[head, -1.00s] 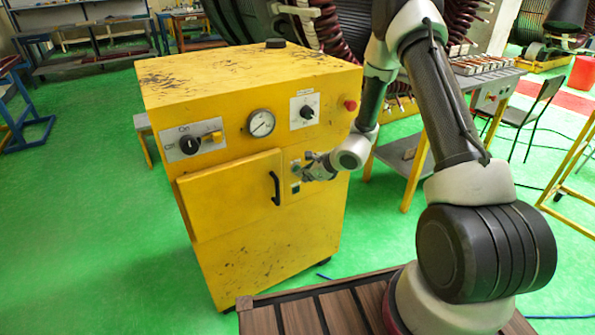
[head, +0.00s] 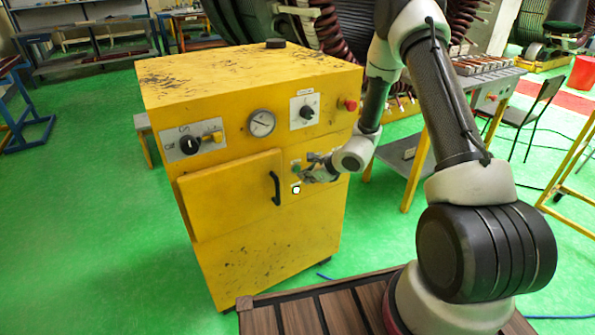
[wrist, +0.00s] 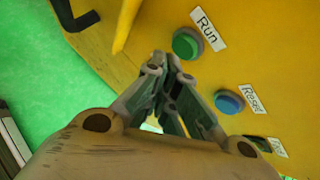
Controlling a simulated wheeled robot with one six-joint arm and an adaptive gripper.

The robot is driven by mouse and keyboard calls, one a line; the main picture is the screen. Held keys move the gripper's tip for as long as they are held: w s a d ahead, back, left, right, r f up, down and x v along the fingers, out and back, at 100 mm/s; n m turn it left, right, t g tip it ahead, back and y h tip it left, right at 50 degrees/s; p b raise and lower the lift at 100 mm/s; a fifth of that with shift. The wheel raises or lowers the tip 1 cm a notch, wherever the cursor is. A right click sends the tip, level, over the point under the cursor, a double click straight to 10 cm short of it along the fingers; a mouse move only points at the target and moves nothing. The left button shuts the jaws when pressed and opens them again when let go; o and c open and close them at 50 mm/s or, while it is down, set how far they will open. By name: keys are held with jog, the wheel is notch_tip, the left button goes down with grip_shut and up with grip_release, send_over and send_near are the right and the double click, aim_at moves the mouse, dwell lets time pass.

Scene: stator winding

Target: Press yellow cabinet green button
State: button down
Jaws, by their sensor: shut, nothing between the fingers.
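The yellow cabinet (head: 270,257) stands left of my arm. In the wrist view, a round green button (wrist: 187,43) labelled "Run" sits on its yellow face. A blue button (wrist: 229,101) labelled "Reset" lies below and right of it. My gripper (wrist: 166,62) is shut and empty, its tips just below and left of the green button; contact is not clear. In the head view, my gripper (head: 306,167) is at the small button panel right of the cabinet door, covering part of it. A small white spot (head: 296,189) shows below the fingers.
The cabinet door (head: 232,194) has a black handle (head: 275,188) left of my gripper. A table (head: 401,153) stands to the right. Green floor is open at left.

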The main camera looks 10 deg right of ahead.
jog(key=shift+s+d, duration=0.1)
jog(key=shift+s+d, duration=0.25)
jog(key=shift+s, duration=0.5)
jog(key=shift+s+d, duration=0.2)
jog(key=shift+s, duration=0.6)
jog(key=shift+s+d, duration=0.25)
jog(key=shift+s, duration=0.5)
